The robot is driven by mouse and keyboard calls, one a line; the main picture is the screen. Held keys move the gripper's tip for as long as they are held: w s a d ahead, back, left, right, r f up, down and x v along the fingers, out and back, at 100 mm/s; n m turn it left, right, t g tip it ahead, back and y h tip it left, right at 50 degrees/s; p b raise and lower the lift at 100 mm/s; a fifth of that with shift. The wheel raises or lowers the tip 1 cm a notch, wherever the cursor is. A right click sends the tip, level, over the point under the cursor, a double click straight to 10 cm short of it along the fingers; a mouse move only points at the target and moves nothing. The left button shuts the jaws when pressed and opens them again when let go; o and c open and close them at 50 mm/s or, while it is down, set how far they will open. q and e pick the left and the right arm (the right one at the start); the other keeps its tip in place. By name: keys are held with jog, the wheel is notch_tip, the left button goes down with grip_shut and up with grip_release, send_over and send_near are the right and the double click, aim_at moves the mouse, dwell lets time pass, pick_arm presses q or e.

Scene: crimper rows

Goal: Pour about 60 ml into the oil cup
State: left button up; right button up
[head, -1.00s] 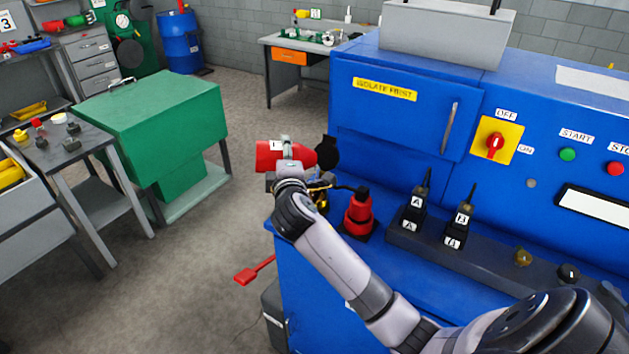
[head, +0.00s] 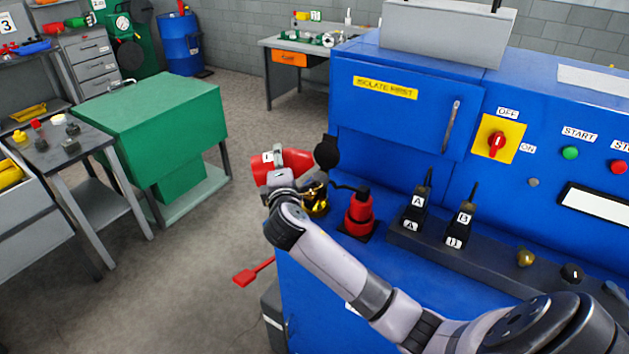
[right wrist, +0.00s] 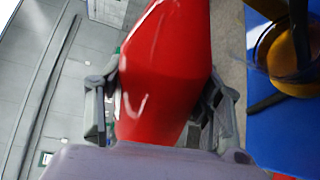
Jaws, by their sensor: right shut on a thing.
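My right gripper (head: 279,165) is shut on a red container (head: 264,177) with a white label, held lying over at the left end of the blue machine. In the right wrist view the fingers (right wrist: 160,105) clasp the red container (right wrist: 165,65) from both sides. The oil cup (head: 317,203), clear with amber inside, stands just right of the gripper, partly hidden by my arm. It also shows in the right wrist view (right wrist: 268,62), apart from the container's body. I cannot see any stream or the fill level clearly. My left gripper is out of view.
A black round lid (head: 326,153) stands up by the cup. A red fitting (head: 360,212) with a black hose is close right of it. Levers A (head: 418,203) and B (head: 461,222) stand farther right. Open floor (head: 195,260) lies left of the machine.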

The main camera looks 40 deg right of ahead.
jog(key=shift+r, duration=0.1)
jog(key=shift+r+n+p, duration=0.2)
jog(key=shift+n+p, duration=0.15)
jog(key=shift+n, duration=0.25)
jog(key=shift+f, duration=0.1)
